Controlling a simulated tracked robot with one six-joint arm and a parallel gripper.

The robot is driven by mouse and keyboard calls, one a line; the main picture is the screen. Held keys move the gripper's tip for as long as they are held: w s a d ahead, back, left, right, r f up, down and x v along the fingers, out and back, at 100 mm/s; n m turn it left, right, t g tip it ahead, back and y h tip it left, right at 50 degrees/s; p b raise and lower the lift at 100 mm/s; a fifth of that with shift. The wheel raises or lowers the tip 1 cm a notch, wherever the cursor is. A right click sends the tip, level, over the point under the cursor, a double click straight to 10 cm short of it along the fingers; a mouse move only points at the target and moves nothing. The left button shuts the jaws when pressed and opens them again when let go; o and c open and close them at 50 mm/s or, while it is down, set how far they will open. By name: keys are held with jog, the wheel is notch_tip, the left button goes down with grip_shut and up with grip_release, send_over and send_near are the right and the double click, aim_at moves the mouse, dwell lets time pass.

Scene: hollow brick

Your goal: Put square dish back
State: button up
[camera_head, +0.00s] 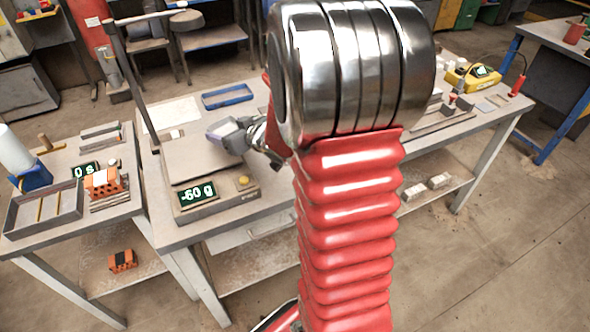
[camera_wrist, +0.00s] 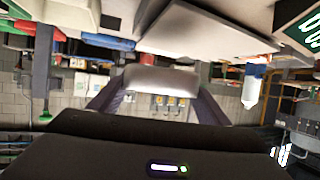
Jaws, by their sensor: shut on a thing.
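My gripper (camera_head: 232,134) is above the weighing scale, near the right edge of its flat plate. In the wrist view its two dark fingers (camera_wrist: 160,92) are shut on a grey, smooth dish (camera_wrist: 162,79), seen edge-on. The dish is small and partly hidden by the fingers in the head view, so its square outline cannot be made out. The scale (camera_head: 222,206) reads -60 g and its plate (camera_head: 192,160) looks bare. The plate also shows in the wrist view (camera_wrist: 205,35), at the top.
A blue tray (camera_head: 227,96) lies behind the scale. A dark post (camera_head: 130,75) rises at its back left. My arm hides much of the bench's middle.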

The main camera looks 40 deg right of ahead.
jog(key=s+d+f+y, duration=0.1)
jog(key=s+d+f, duration=0.1)
jog(key=s+d, duration=1.1)
jog(key=shift+s+f+n, duration=0.25)
jog(key=shift+n, duration=0.15)
jog(key=shift+f, duration=2.9)
jog(key=shift+f, duration=2.1)
